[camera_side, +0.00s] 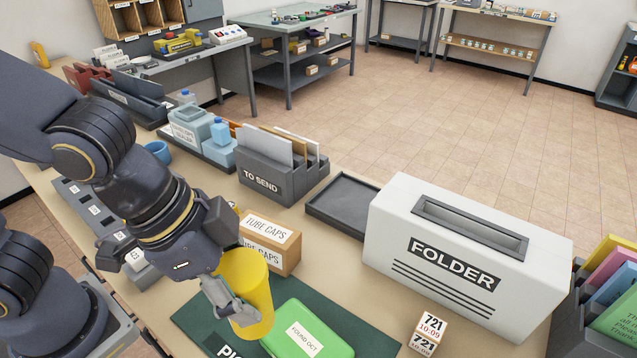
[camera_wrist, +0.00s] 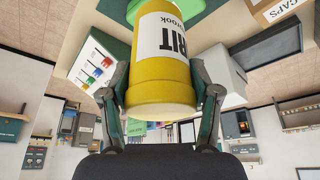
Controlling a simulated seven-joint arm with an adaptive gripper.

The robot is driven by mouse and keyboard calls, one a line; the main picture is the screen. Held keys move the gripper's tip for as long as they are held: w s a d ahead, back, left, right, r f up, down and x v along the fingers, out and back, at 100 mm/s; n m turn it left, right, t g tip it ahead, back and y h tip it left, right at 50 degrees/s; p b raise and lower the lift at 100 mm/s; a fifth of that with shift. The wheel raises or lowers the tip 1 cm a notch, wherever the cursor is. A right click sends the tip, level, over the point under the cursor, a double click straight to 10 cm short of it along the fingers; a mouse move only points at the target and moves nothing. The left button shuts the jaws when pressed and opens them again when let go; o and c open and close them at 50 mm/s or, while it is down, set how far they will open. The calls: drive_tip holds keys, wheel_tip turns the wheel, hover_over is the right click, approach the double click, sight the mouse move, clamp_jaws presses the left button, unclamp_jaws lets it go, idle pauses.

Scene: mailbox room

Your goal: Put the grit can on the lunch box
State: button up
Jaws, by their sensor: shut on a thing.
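The grit can (camera_side: 246,280) is a yellow cylinder, tilted, held in my gripper (camera_side: 232,303). In the wrist view the can (camera_wrist: 160,85) fills the space between both fingers, its white label reading "RIT". My gripper is shut on its sides. The green lunch box (camera_side: 287,322), with a white label reading "FOUND OCT", lies on a dark green mat (camera_side: 190,315) in the side view, just right of the can. The can overlaps the box's left edge in the picture; whether they touch I cannot tell.
A tube caps carton (camera_side: 277,240) stands close behind the can. A grey "TO SEND" rack (camera_side: 270,180) and a shallow black tray (camera_side: 343,200) are farther back. A big white folder box (camera_side: 455,260) stands right, with a small 721 block (camera_side: 428,330) before it.

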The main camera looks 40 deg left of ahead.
drive_tip(key=shift+w+d+r+x, duration=0.15)
drive_tip(key=shift+w+x, duration=0.25)
drive_tip(key=shift+x, duration=1.55)
drive_tip(key=shift+w+d+r+x, duration=0.15)
drive_tip(key=shift+w+x, duration=0.25)
drive_tip(key=shift+x, duration=1.5)
drive_tip(key=shift+w+d+r+x, duration=0.2)
drive_tip(key=shift+w+x, duration=0.2)
drive_tip(key=shift+x, duration=1.55)
drive_tip(key=shift+a+f, duration=0.1)
drive_tip(key=shift+f, duration=0.1)
drive_tip(key=o, duration=1.6)
drive_tip(key=shift+s, duration=0.1)
drive_tip(key=shift+r, duration=0.1)
